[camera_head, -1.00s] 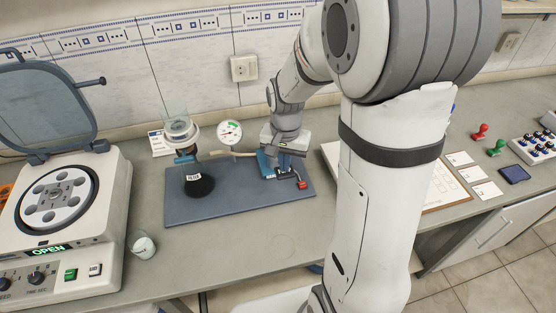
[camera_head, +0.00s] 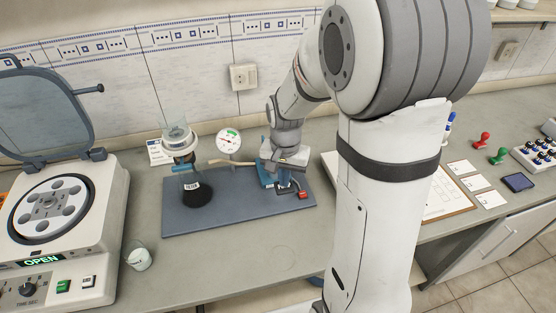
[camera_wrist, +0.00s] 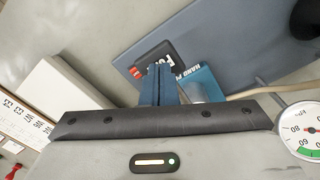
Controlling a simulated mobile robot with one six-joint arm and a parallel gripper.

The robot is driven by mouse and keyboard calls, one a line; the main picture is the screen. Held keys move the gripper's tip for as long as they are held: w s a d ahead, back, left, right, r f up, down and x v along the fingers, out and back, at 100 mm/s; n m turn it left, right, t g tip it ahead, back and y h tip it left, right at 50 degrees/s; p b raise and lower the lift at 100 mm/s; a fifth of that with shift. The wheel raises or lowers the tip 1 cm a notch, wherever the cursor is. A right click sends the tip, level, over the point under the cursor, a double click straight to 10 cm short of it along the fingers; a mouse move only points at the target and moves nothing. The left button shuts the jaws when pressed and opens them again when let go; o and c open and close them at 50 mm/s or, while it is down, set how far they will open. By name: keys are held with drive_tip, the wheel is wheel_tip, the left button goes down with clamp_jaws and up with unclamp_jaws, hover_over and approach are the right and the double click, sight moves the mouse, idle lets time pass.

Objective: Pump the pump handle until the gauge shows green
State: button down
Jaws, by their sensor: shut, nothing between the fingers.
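The hand pump is a blue block (camera_head: 266,178) at the right of a dark mat (camera_head: 235,220); its label partly reads HAND in the wrist view (camera_wrist: 203,82). Its dark handle ends in a red tip (camera_head: 303,195), also showing in the wrist view (camera_wrist: 136,72). My gripper (camera_head: 284,178) is over the pump, shut and empty. In the wrist view its blue fingers (camera_wrist: 158,84) overlap the dark handle; I cannot tell whether they touch it. The round gauge (camera_head: 228,141) stands behind the mat, with a green band. It is partly cut off in the wrist view (camera_wrist: 303,130). Its needle reading is unclear.
A flask with dark contents (camera_head: 197,192) and a funnel on top stands on the mat. A tan hose (camera_head: 232,163) runs to the pump. An open centrifuge (camera_head: 60,225) and a small beaker (camera_head: 139,257) are at left.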

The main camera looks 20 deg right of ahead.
wheel_tip(320, 180, up, 7)
drive_tip(key=p, duration=0.4)
drive_tip(key=shift+p, duration=0.4)
idle(0.5)
drive_tip(key=shift+f+b, duration=3.05)
drive_tip(key=shift+f, duration=0.7)
drive_tip(key=shift+r, duration=0.1)
wheel_tip(320, 180, up, 8)
drive_tip(key=p, duration=0.6)
